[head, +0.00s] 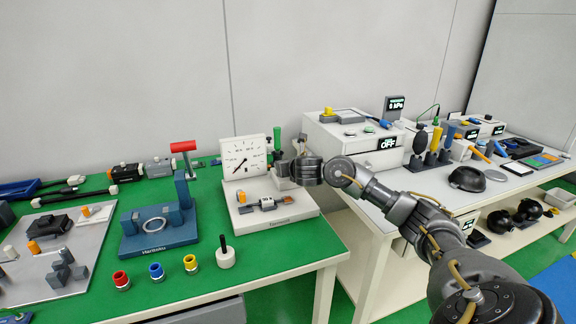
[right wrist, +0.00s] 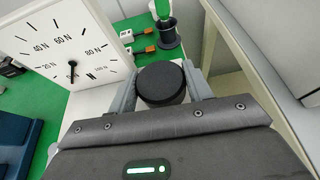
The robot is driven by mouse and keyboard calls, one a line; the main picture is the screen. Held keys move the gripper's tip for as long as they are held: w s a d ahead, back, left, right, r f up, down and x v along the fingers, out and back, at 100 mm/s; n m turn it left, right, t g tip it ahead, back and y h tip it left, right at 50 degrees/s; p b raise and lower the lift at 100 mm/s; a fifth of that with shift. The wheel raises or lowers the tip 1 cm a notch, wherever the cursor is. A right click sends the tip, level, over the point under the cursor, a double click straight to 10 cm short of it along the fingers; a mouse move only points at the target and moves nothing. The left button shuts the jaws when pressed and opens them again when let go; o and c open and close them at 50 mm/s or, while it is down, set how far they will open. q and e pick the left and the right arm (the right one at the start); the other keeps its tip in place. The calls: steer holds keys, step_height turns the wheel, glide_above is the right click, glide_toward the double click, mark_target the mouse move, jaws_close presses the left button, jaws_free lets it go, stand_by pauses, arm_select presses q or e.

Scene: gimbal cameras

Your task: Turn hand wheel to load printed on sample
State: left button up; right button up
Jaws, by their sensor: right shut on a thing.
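The tester has a white base (head: 283,217) on the green bench and an upright white dial (head: 237,150). The dial (right wrist: 60,42) is also in the right wrist view, marked in N; its needle points downward and I cannot tell an exact reading. The sample (head: 267,203) lies level on the base in front of the dial; its print is too small to read. My right gripper (right wrist: 161,88) is shut on the black round hand wheel (right wrist: 161,82), one finger on each side. In the head view my right gripper (head: 283,167) hides the wheel. My left gripper is not in view.
A blue stand with a red handle (head: 183,147) is left of the tester. A white knobbed weight (head: 226,258) and small coloured cylinders (head: 157,271) stand in front. A green-topped post (head: 277,141) is behind my gripper. A white table (head: 372,205) with instruments stands right.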

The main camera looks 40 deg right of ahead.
steer(key=shift+m+h, duration=0.4)
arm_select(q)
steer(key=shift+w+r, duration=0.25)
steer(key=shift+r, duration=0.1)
arm_select(e)
steer(key=shift+g, duration=0.3)
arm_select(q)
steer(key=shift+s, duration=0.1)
arm_select(e)
steer(key=o, duration=1)
